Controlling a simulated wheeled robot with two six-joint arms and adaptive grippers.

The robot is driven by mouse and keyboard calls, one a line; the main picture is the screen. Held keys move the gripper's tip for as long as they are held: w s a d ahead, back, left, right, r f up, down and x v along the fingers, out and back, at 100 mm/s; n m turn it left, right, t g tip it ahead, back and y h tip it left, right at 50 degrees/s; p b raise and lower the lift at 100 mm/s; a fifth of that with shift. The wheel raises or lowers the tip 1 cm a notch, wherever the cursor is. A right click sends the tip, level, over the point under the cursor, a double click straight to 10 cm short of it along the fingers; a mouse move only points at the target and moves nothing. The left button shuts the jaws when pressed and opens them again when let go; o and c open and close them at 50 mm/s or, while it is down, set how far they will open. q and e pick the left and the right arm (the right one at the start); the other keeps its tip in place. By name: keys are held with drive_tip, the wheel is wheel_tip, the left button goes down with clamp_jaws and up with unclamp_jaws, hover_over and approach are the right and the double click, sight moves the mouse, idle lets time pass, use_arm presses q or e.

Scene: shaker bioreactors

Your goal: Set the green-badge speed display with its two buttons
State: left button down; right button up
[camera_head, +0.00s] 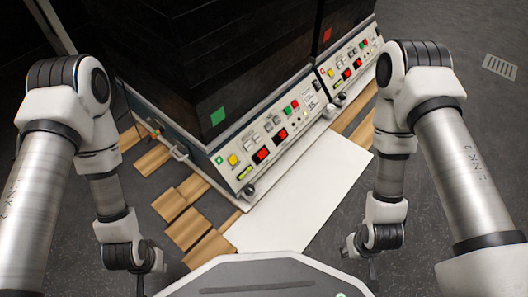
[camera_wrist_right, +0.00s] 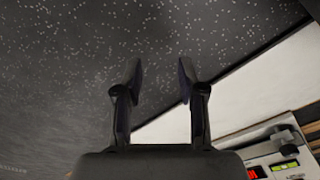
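The green badge (camera_head: 218,116) is on the dark front of the nearer shaker. Its pale control panel (camera_head: 236,160) carries two red-lit displays, one on the left (camera_head: 262,154) and one on the right (camera_head: 281,134), a yellow-green display (camera_head: 245,173) and several small buttons. The digits and labels are too small to read. My left gripper (camera_head: 146,272) hangs low at the left, apart from the panel; its finger opening is unclear. My right gripper (camera_head: 361,258) is low at the right, away from the panel. The right wrist view shows its fingers (camera_wrist_right: 157,82) apart and empty.
A second shaker with a red badge (camera_head: 327,35) and a similar panel (camera_head: 348,62) adjoins behind. A white board (camera_head: 305,195) lies before the panels, with wooden slats (camera_head: 186,228) beside it. In the right wrist view, part of a panel (camera_wrist_right: 287,148) shows at lower right.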

clamp_jaws()
idle(1.4)
